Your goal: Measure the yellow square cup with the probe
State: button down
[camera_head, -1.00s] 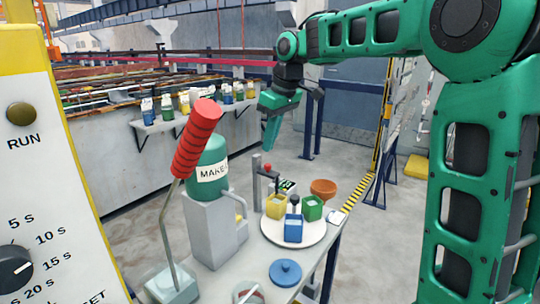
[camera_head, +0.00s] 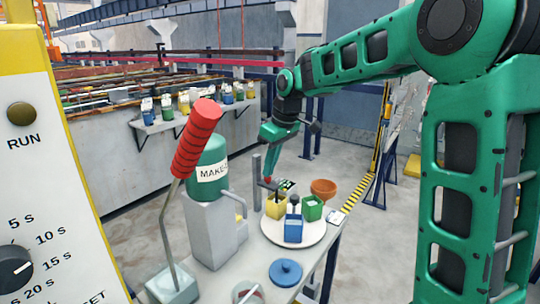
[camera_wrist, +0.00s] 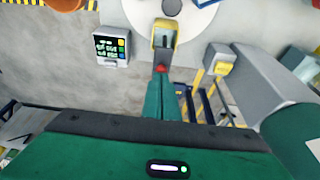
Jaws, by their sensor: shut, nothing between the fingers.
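The yellow square cup (camera_head: 275,209) stands on a round white turntable or plate (camera_head: 310,235); it also shows in the wrist view (camera_wrist: 164,36). A probe with a red knob (camera_wrist: 161,68) is over or beside this cup; its lower end is not clear. My gripper (camera_head: 269,177) is shut and empty, pointing down, with its fingertips at the red knob. It seems to touch the knob from above. In the wrist view my fingertips (camera_wrist: 161,80) partly cover it.
A blue cup (camera_head: 293,231) and a green cup (camera_head: 312,209) share the plate. A brown bowl (camera_head: 323,189) stands behind. A grey post (camera_head: 257,182), a green tank (camera_head: 208,168) and a red-handled lever (camera_head: 197,138) stand left. A blue lid (camera_head: 286,272) lies in front.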

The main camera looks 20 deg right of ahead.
jog(key=shift+s+f, duration=0.1)
jog(key=shift+f, duration=1.2)
notch_tip(320, 180, up, 5)
jog(key=shift+r, duration=0.15)
notch_tip(320, 180, up, 9)
send_over(278, 187)
jog(key=shift+a, duration=0.1)
dwell(0.5)
